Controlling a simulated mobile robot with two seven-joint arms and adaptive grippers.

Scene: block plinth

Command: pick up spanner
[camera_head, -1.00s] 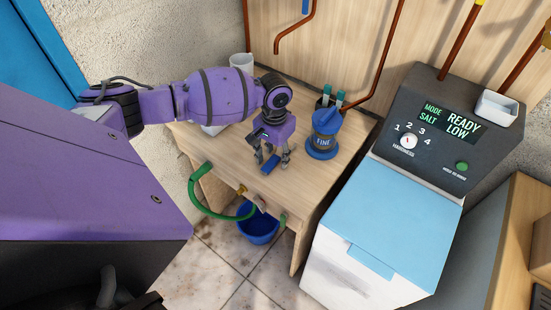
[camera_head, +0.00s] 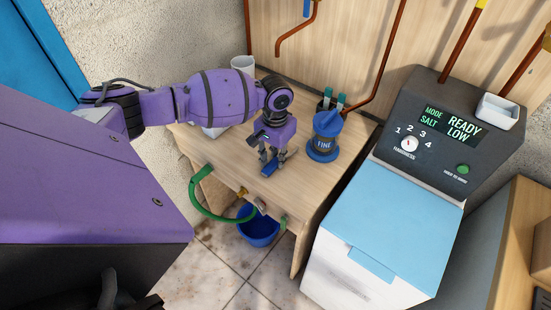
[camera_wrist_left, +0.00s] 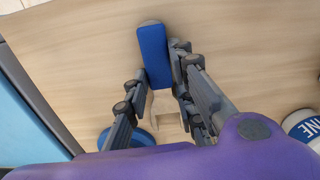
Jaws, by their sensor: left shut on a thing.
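The spanner shows as a short blue handle (camera_head: 267,169) with a grey end, at the front of the wooden table top in the head view. My left gripper (camera_head: 272,160) points down over it and is shut on it. In the left wrist view the blue handle (camera_wrist_left: 154,55) lies between the fingers of the left gripper (camera_wrist_left: 158,78).
A white cup (camera_head: 242,65) stands behind. A green hose (camera_head: 205,210) and blue bucket (camera_head: 260,230) are in front. A blue-lidded machine (camera_head: 390,215) stands right.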

